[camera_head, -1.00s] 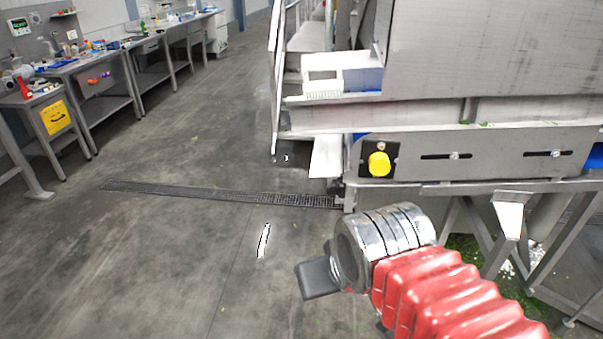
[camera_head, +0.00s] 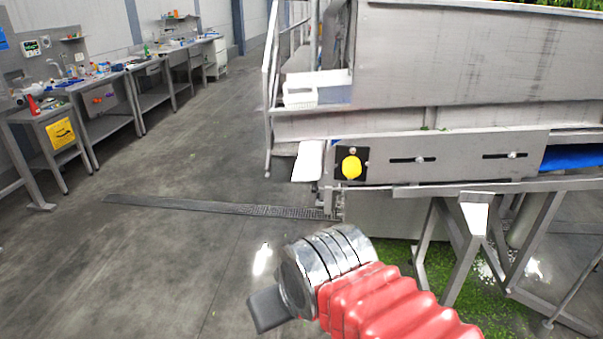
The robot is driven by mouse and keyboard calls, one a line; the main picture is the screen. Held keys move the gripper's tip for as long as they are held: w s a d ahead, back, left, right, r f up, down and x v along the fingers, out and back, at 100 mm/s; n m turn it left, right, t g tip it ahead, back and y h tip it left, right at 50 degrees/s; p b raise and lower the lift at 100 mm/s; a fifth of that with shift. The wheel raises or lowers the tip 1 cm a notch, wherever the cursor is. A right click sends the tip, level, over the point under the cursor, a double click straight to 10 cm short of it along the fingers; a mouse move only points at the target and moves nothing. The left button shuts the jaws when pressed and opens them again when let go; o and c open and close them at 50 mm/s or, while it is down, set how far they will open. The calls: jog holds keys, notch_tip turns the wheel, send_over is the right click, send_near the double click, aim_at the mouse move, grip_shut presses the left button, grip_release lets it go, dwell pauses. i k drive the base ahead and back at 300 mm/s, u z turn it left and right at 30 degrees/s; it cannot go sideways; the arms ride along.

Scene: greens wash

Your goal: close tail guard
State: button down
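The steel greens-wash machine fills the right side of the view. At its near left end a white, tilted flap (camera_head: 308,161) sticks out beside a yellow round knob (camera_head: 351,167) on a black plate. It may be the tail guard, but I cannot tell for certain, nor whether it is open. A steel side plate (camera_head: 450,158) with slots and bolts runs right from the knob. My gripper (camera_head: 268,310) shows only as a dark grey block at the end of my red-sleeved arm, low in the picture and apart from the machine. Its fingers cannot be made out.
Steel legs (camera_head: 460,260) and green scraps (camera_head: 430,275) lie under the machine at right. A floor drain (camera_head: 220,207) crosses the middle. Benches with small items (camera_head: 110,75) line the left wall. The concrete floor between is clear. A white basket (camera_head: 300,96) sits on the machine's end.

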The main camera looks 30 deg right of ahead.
aim_at(309, 164)
jog(key=u, duration=0.15)
jog(key=i, duration=0.45)
jog(key=u, duration=0.5)
jog(key=i, duration=0.9)
jog(key=u, duration=0.25)
jog(key=i, duration=1.55)
jog(key=z, duration=1.2)
jog(key=i, duration=0.95)
jog(key=z, duration=0.55)
